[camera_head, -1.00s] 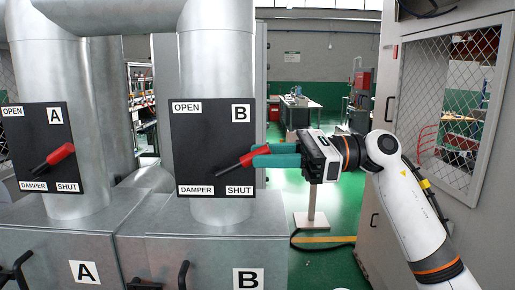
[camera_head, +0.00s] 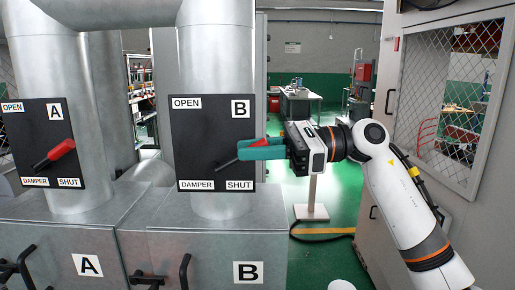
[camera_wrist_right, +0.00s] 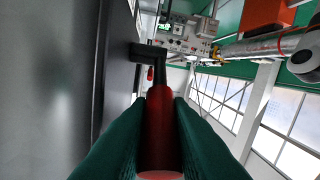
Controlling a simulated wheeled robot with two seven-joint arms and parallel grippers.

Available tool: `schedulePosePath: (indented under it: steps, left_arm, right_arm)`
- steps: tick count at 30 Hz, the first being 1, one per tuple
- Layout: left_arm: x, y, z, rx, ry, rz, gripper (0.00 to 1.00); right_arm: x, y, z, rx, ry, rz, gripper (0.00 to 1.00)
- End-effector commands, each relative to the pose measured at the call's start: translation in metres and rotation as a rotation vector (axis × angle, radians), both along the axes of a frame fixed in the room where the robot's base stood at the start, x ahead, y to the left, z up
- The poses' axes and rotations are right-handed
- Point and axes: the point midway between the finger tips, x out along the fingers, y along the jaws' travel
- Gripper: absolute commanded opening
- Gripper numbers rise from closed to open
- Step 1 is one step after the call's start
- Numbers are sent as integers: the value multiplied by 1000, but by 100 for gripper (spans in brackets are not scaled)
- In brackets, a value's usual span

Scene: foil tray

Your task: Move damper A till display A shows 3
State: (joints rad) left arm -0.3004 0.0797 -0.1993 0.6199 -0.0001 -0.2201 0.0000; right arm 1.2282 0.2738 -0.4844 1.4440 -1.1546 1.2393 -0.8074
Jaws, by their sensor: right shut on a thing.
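Damper A's panel (camera_head: 23,125) is at the left in the head view. Its lever with red handle (camera_head: 62,149) points up and right, close to the SHUT label, and no gripper is on it. Damper B's panel (camera_head: 205,130) stands to its right. My right gripper (camera_head: 243,151), with green fingers, is shut on damper B's red handle (camera_head: 258,143); this lever also points up and right. In the right wrist view the handle (camera_wrist_right: 160,125) sits between both fingers. I see no display A in these frames. My left gripper is out of view.
Metal ducts (camera_head: 215,55) rise behind the panels. Metal boxes labelled A (camera_head: 88,265) and B (camera_head: 248,272) stand below, with black handles on their fronts. A cabinet with a mesh window (camera_head: 455,110) is at the right.

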Motion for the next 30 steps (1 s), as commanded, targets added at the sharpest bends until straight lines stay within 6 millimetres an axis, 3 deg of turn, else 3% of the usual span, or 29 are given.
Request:
schedulePosePath:
  steps: [3,9,23,24,30]
  left_arm:
    - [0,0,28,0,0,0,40]
    - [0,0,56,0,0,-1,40]
    - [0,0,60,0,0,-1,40]
    - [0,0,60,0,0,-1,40]
    - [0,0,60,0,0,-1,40]
  right_arm:
    - [0,6,22,-144,-5,-3,0]
    - [0,19,32,-353,-3,-1,0]
    - [0,24,28,-426,1,-1,0]
    - [0,24,28,-426,1,-1,24]
    - [0,24,28,-425,1,0,27]
